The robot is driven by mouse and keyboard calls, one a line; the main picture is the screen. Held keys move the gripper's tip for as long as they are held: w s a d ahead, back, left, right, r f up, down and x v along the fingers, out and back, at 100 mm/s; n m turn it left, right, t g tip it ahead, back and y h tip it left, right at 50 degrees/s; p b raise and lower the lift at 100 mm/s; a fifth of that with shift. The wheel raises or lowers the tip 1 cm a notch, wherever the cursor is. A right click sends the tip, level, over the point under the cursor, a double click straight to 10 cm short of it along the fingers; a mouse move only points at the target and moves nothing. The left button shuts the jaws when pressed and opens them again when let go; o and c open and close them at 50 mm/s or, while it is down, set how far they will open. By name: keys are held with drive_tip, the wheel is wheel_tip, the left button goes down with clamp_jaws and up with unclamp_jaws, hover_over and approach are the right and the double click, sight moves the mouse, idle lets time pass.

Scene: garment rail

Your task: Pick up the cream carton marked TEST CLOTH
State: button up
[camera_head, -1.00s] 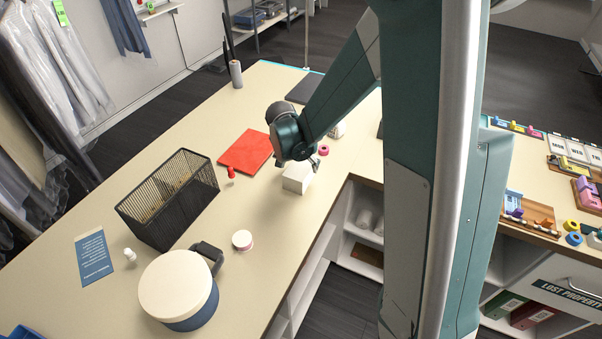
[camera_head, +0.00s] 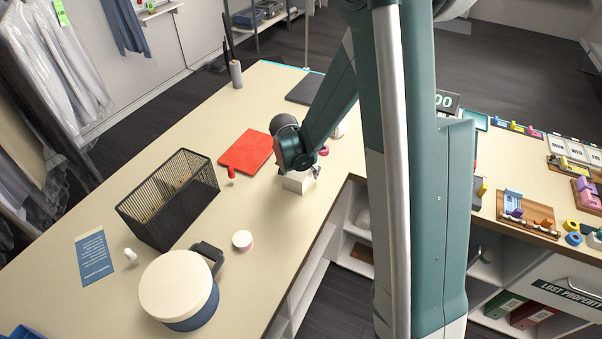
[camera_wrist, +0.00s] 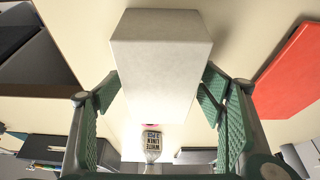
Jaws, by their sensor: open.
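A cream carton (camera_head: 297,184) stands on the counter near its inner edge, partly hidden by my wrist in the head view. In the wrist view the carton (camera_wrist: 160,60) fills the upper middle, with plain faces; no TEST CLOTH marking shows on them. My gripper (camera_wrist: 160,92) is open, with one green-padded finger on each side of the carton's lower part. I cannot tell whether either finger touches it. In the head view my gripper (camera_head: 314,172) is low at the carton, its fingers mostly hidden.
A red folder (camera_head: 246,152) lies just left of the carton, with a red stamp (camera_head: 231,173) near it. A black wire basket (camera_head: 168,200) and a round box (camera_head: 178,288) stand farther left.

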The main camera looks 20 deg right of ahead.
idle(0.6)
drive_tip(key=c, duration=1.1)
drive_tip(key=shift+r, duration=0.1)
drive_tip(key=shift+r, duration=4.9)
